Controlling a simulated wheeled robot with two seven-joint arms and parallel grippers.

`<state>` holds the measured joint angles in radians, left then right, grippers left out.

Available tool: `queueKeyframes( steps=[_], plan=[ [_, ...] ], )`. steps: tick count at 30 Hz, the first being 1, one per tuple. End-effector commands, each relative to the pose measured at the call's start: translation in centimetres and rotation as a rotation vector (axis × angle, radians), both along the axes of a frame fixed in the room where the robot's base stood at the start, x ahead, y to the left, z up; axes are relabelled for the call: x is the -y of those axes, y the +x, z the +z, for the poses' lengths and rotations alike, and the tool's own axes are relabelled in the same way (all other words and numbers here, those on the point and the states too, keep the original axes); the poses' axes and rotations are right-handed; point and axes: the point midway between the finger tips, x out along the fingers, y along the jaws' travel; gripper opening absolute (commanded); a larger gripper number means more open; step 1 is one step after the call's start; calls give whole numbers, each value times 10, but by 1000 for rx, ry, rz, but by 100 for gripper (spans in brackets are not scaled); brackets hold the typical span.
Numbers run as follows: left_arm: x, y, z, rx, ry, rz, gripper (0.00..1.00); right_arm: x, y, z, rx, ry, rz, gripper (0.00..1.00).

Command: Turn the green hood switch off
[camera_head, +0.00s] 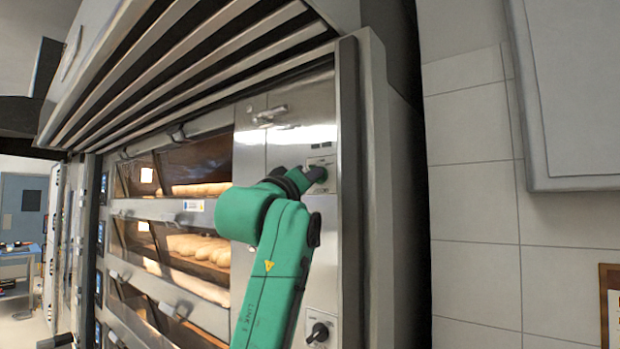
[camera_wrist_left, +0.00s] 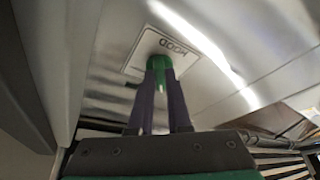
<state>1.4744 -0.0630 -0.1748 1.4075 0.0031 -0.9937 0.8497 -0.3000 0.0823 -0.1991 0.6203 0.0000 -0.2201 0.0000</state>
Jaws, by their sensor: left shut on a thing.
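The green hood switch (camera_wrist_left: 157,64) sits on a pale plate marked HOOD (camera_wrist_left: 180,50) in the left wrist view. My left gripper (camera_wrist_left: 160,78) is shut on the switch, with one dark finger on each side of it. In the head view my left gripper (camera_head: 318,174) is at the plate (camera_head: 325,162) on the steel oven front, and the switch there is mostly hidden by the gripper and green arm. The exact angle of the switch is hard to read. My right gripper is in neither view.
A black knob (camera_head: 317,332) sits lower on the same steel panel. A small latch handle (camera_head: 270,115) is above and left of the plate. The oven decks (camera_head: 200,247) hold bread behind glass. The slatted hood (camera_head: 180,60) overhangs the front. A tiled wall (camera_head: 470,200) stands right.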

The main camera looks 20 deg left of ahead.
Motion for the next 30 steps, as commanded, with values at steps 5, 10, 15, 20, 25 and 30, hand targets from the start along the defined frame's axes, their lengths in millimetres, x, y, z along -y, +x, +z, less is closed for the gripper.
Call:
queueKeyframes(
  steps=[5, 10, 15, 20, 25, 30],
  plan=[
    [1, -2, 5, -26, -86, -2, 0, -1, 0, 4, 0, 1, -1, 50],
    [1, -2, 5, -45, -134, 0, 0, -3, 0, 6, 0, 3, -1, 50],
    [1, -2, 5, -51, -154, -1, 0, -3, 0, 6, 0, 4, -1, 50],
    [1, -2, 5, -51, -156, 0, 0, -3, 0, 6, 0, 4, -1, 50],
    [1, -3, 5, -50, -156, -1, 0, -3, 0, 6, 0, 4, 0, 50],
    [1, -2, 4, -53, -155, 0, 46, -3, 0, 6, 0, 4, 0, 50]
  ],
)
